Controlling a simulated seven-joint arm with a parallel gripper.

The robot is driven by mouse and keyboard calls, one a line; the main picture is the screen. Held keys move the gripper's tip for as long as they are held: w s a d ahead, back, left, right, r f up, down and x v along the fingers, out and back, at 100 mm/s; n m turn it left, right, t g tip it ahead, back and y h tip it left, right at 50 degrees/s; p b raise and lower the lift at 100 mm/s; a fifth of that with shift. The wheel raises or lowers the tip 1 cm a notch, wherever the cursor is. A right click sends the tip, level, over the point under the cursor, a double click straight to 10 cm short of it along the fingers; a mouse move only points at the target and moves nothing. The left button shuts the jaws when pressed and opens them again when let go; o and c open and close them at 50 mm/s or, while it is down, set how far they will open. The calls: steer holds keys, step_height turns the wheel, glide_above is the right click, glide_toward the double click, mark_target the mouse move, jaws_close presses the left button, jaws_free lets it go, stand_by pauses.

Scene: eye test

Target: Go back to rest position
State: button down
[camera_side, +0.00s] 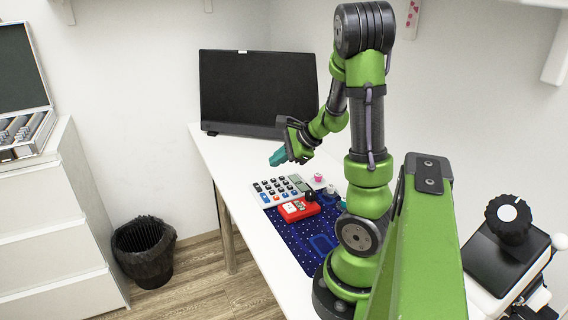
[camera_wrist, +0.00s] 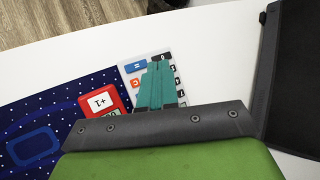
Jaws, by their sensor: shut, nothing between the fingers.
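My gripper (camera_side: 277,157) hangs in the air above the white table (camera_side: 232,160), over the far side of the calculator. Its teal fingers are together with nothing between them; they also show in the wrist view (camera_wrist: 158,86), in front of the calculator (camera_wrist: 133,70). In the side view the white calculator (camera_side: 262,193) lies on the table at the far end of a dark blue dotted mat (camera_side: 290,235). A red device (camera_side: 298,210) lies beside it, and shows in the wrist view (camera_wrist: 98,98) left of the fingers.
A black monitor (camera_side: 258,90) stands at the table's far end, behind my gripper. Small pink (camera_side: 318,177) and dark items stand near the calculator. A black bin (camera_side: 143,250) and white drawers (camera_side: 45,225) stand left of the table. The table's left strip is clear.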

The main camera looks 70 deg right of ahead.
stand_by(0.4)
steer(key=a+r+n, duration=0.4)
steer(key=a+n, duration=0.4)
steer(key=a, duration=0.1)
steer(key=s+a+r+n+g+y, duration=0.1)
steer(key=a+r+n, duration=0.2)
steer(key=a+n, duration=0.5)
steer(key=s+a+r+n+y, duration=0.1)
steer(key=a+r+n, duration=0.3)
steer(key=a+n, duration=0.3)
steer(key=a, duration=0.4)
steer(key=shift+a+r+n+g, duration=0.3)
steer(key=shift+r+n+g, duration=0.05)
steer(key=shift+n+g, duration=0.05)
